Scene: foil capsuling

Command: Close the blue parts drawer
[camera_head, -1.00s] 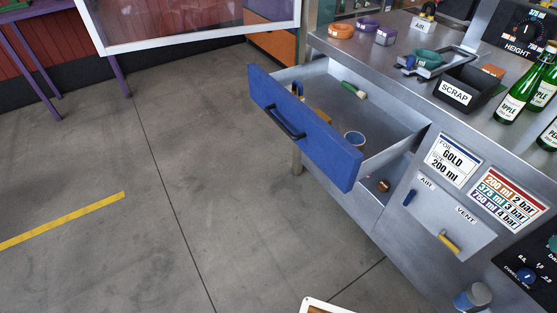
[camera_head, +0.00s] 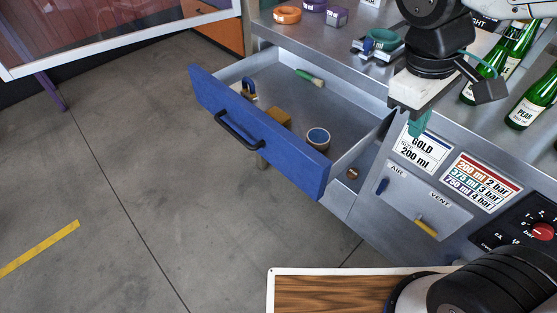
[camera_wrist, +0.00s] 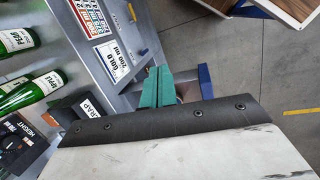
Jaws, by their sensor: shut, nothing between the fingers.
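The blue parts drawer (camera_head: 285,152) stands pulled far out of the metal bench. Its blue front has a dark bar handle (camera_head: 238,131). The drawer front's edge also shows in the wrist view (camera_wrist: 206,82), just right of the fingers. My gripper (camera_head: 418,123) is at the right of the drawer, in front of the bench face by the gold label. Its teal fingers (camera_wrist: 157,86) are shut with nothing between them. It is apart from the drawer front and handle in the head view.
Inside the drawer lie a green-handled brush (camera_head: 310,77), a blue-rimmed cup or roll (camera_head: 318,138) and a yellow-brown block (camera_head: 275,116). Green bottles (camera_head: 526,105) stand on the bench at right. The floor (camera_head: 130,150) left of the drawer is clear.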

